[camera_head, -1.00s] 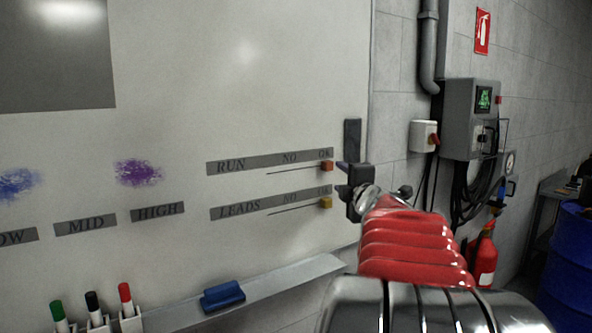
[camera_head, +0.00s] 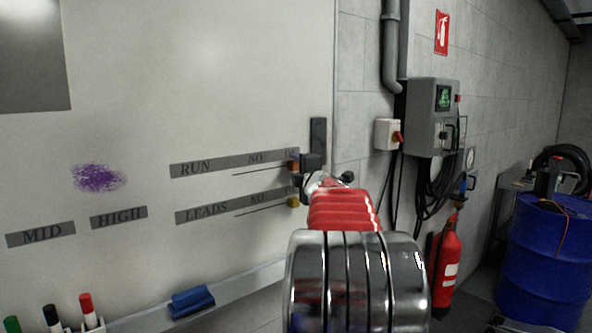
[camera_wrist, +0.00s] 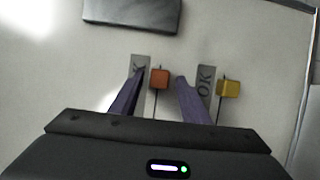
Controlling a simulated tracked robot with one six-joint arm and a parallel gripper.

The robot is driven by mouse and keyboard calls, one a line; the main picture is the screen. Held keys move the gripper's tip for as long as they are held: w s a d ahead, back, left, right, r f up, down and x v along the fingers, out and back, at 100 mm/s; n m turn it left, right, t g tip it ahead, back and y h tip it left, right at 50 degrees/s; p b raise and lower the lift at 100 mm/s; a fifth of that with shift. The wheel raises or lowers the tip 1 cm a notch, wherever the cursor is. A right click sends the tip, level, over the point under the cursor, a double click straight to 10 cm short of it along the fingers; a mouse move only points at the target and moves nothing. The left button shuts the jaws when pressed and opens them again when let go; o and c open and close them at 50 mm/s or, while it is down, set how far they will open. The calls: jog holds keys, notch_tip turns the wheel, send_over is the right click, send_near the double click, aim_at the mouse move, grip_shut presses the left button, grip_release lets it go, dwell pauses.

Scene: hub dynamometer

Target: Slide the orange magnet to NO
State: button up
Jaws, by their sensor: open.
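The orange magnet (camera_head: 294,166) sits at the OK end of the RUN row, on the whiteboard. The NO label (camera_head: 256,157) is to its left, above the row's thin track line. My gripper (camera_head: 304,172) is at the right end of this row and partly covers the magnet and the OK label. In the wrist view my gripper (camera_wrist: 160,77) is open, with a purple finger on each side of the orange magnet (camera_wrist: 159,79). I cannot tell whether either finger touches it. The yellow magnet (camera_wrist: 228,89) is outside the right finger, at OK on the LEADS row.
The yellow magnet (camera_head: 293,202) is close below my gripper. A dark block (camera_head: 318,140) is on the board's right edge. The tray (camera_head: 235,287) below holds a blue eraser (camera_head: 192,301) and markers. A grey control box (camera_head: 432,115) hangs on the wall to the right.

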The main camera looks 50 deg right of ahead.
jog(key=shift+c, duration=0.4)
grip_shut()
jog(key=shift+f, duration=0.1)
